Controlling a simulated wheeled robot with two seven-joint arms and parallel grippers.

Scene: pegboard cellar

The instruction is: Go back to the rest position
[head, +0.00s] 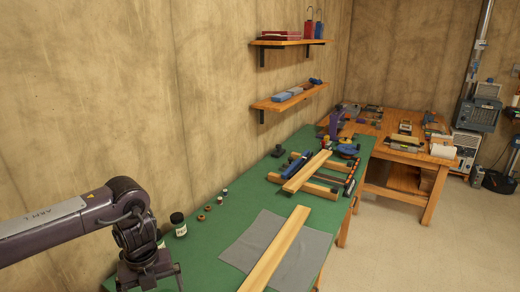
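My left arm comes in from the left and bends down over the near left part of the green bench top (225,210). The body of my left gripper (150,275) shows at the bottom edge. Its fingertips are cut off by the frame, so I cannot tell whether it is open or shut, or what is below it. My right gripper is not in view.
A dark jar (179,225) stands close right of my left gripper. A long wooden board (275,250) lies on a grey cloth (308,262). Farther back are another board (307,171) and tools. Two wall shelves (290,96) hang above. Floor (400,245) is clear at right.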

